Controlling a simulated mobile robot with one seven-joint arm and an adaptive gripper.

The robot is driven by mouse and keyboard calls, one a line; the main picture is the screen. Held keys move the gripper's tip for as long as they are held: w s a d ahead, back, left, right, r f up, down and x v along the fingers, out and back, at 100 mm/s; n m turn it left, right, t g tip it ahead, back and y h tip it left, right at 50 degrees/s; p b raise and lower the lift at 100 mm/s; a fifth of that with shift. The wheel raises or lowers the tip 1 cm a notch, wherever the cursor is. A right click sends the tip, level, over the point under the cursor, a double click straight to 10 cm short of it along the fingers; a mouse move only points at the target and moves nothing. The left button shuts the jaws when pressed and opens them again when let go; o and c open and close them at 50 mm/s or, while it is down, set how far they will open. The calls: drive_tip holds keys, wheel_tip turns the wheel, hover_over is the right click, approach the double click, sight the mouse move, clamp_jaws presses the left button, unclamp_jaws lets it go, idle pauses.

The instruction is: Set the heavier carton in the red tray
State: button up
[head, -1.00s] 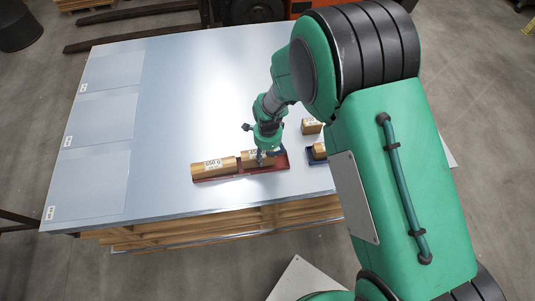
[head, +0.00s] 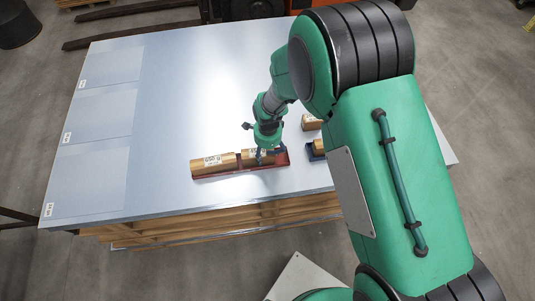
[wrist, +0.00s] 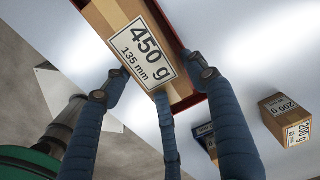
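The red tray (head: 240,174) lies near the table's front edge. A tan carton (head: 213,162) sits in its left part; its label seems to read 650 g. A second carton (head: 250,157), labelled 450 g, 135 mm, is in the right part, and it fills the top of the wrist view (wrist: 105,12). My gripper (head: 260,158) is at this second carton. In the wrist view its three blue fingers (wrist: 158,76) reach the carton's sides and near end. I cannot tell whether they press on it or stand just clear.
A blue tray (head: 317,156) with a small carton (head: 318,146) is to the right, partly behind my arm. Another small carton (head: 312,123) stands behind it; a 200 g carton (wrist: 285,119) shows in the wrist view. The table's left and middle (head: 180,100) are clear.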

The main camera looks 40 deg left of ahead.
drive_tip(key=o, duration=0.4)
drive_tip(key=shift+o, duration=0.2)
wheel_tip(320, 180, up, 12)
idle(0.5)
idle(0.4)
